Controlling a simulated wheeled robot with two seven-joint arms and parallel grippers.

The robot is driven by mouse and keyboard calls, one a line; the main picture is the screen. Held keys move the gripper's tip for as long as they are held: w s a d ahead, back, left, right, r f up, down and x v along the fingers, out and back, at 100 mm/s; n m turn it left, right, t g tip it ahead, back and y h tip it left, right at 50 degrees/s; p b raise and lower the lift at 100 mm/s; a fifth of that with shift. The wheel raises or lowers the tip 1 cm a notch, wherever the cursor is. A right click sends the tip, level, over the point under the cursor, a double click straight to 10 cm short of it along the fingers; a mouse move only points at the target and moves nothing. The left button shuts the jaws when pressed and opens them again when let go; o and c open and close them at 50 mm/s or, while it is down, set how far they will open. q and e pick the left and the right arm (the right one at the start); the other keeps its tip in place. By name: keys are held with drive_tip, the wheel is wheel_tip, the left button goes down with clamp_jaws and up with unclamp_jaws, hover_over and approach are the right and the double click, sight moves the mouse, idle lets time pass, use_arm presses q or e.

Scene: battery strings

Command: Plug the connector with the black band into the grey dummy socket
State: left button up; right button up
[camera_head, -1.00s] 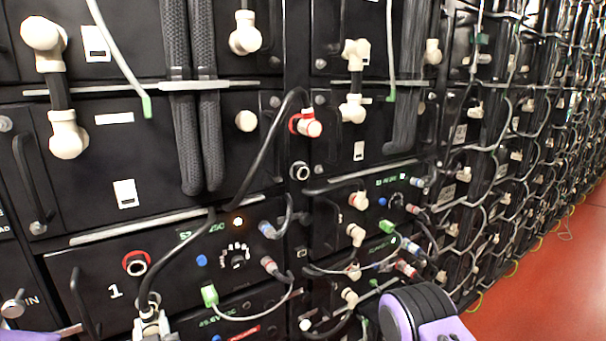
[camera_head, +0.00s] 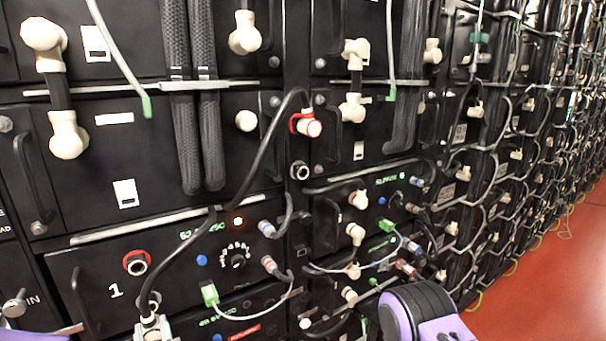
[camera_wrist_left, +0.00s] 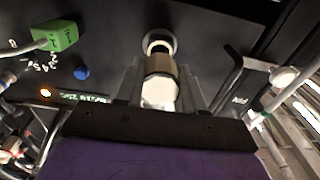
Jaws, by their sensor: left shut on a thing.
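My left gripper (camera_head: 151,327) is at the bottom left of the head view, low in front of panel 1, shut on a pale connector at the end of a black cable (camera_head: 187,238). In the left wrist view the connector (camera_wrist_left: 160,90) sits between the fingers; its band looks brownish there. Its tip points at a round grey socket (camera_wrist_left: 160,38) and overlaps the opening; I cannot tell whether it is inside. A grey ring (camera_head: 151,299) shows just above the gripper in the head view. My right gripper is out of view.
A red-ringed socket (camera_head: 136,262) lies just above the gripper on panel 1. A black handle (camera_head: 85,303) stands to its left and a green plug (camera_head: 210,295) to its right. The cable's other end reaches a red-ringed connector (camera_head: 309,127). Red floor (camera_head: 545,275) is clear at right.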

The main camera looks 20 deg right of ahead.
use_arm(q)
drive_tip(key=shift+p+v, duration=0.35)
drive_tip(key=shift+v, duration=2.15)
